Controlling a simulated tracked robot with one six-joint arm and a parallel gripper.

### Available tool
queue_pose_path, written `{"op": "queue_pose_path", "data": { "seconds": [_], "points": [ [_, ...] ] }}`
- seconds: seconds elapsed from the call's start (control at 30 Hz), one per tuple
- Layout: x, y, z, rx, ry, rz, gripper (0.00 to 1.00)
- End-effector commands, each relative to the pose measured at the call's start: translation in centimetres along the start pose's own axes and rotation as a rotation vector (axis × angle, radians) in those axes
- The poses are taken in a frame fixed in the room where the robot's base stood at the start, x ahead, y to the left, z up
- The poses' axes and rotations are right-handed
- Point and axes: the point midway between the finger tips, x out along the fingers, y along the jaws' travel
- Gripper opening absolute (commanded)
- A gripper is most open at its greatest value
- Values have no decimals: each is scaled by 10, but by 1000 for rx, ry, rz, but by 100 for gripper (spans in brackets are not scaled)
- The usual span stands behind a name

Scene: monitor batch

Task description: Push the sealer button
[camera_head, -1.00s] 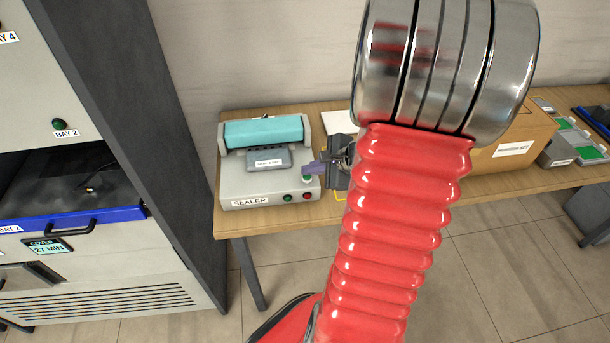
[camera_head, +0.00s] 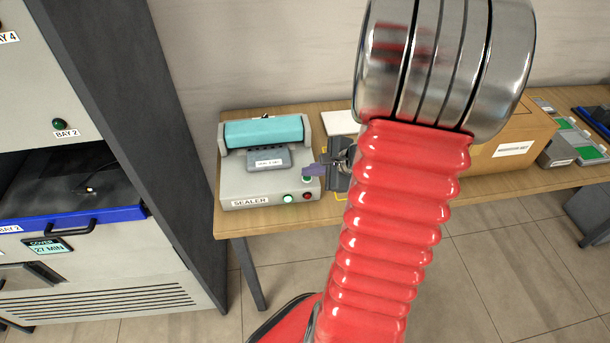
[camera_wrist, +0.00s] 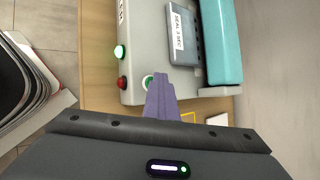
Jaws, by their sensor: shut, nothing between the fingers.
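The sealer (camera_head: 238,183) is a grey machine with a teal roller on top and a "SEALER" label at its front. Its button (camera_wrist: 148,81), green with a pale ring, sits on the top face near the right corner in the head view. My gripper (camera_wrist: 157,76) is shut and empty, its purple fingertips over the button and partly hiding it. In the head view the fingertips (camera_head: 307,170) are right at the button; I cannot tell whether they touch it. On the front, a green lamp (camera_head: 288,198) glows brightly beside a red one (camera_head: 307,196).
The sealer stands on a wooden table (camera_head: 330,210). A cardboard box (camera_head: 515,145) and trays of green parts (camera_head: 570,145) are farther right. A dark-sided cabinet (camera_head: 130,120) stands to the left. A grey plate (camera_wrist: 181,35) with a label lies in front of the roller.

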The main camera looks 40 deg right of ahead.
Motion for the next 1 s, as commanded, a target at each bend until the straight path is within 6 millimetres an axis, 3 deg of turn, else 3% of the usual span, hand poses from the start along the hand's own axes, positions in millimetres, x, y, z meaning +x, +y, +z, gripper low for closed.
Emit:
{"op": "queue_pose_path", "data": {
  "seconds": [0.57, 1.0],
  "points": [
    [-6, -1, 2, 1, 3, 4, 0],
    [-26, -17, 17, -1, 3, 0, 0]
  ]
}}
